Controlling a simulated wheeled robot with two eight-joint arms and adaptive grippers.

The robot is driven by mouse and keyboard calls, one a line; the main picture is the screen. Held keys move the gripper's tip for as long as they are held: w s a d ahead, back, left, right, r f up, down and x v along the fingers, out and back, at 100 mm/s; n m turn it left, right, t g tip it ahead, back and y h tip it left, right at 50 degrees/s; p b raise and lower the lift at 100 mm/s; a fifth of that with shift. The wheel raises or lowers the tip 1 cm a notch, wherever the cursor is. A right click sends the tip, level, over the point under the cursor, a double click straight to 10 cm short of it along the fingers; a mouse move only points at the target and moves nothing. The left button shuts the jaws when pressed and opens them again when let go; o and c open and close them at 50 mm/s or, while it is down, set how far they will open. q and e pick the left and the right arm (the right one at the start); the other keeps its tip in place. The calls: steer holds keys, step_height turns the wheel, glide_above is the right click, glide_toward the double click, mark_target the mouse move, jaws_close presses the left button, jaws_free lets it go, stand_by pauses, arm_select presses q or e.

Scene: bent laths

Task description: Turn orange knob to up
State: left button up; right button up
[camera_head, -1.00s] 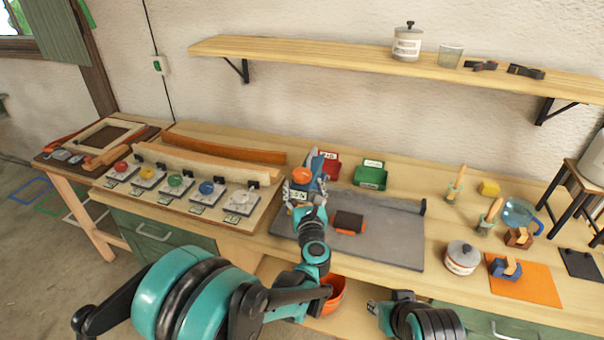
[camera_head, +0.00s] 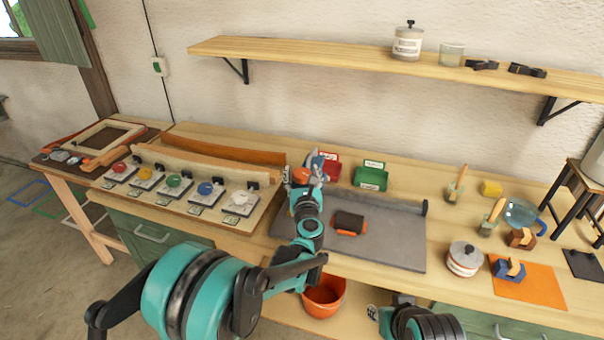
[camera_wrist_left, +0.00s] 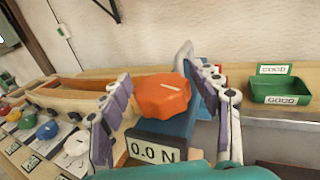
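The orange knob (camera_head: 300,174) sits on a blue stand at the back of the grey mat. In the left wrist view the orange knob (camera_wrist_left: 160,97) has a short pale mark slanting across its face, closer to level than upright. A display below it (camera_wrist_left: 153,149) reads 0.0 N. My left gripper (camera_wrist_left: 165,108) is open, one finger on each side of the knob, with a clear gap on the left; contact on the right cannot be told. In the head view my left gripper (camera_head: 306,184) partly hides the stand. My right gripper (camera_head: 373,312) is low at the front, its fingers barely visible.
A red bin (camera_head: 328,165) and a green bin (camera_head: 370,178) stand just right of the knob. A board with several coloured knobs (camera_head: 173,181) lies to the left. A dark block (camera_head: 349,221) lies on the grey mat (camera_head: 390,240), which is otherwise mostly clear.

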mark_target(306, 177)
arm_select(q)
steer(key=c, duration=0.7)
steer(key=shift+d+n+g+y, duration=0.15)
steer(key=shift+n+g+y, duration=0.25)
steer(key=shift+n+y, duration=1.1)
steer(key=shift+c, duration=0.2)
steer(key=shift+a+n+g+y, duration=0.1)
steer(key=shift+n+g+y, duration=0.3)
steer(key=shift+y, duration=0.55)
steer(key=shift+a+n+g+y, duration=0.1)
steer(key=shift+n+g+y, duration=0.25)
steer(key=shift+y, duration=0.6)
steer(key=o, duration=1.2)
steer(key=v, duration=0.7)
steer(key=shift+s+d, duration=0.15)
steer(key=shift+s, duration=0.05)
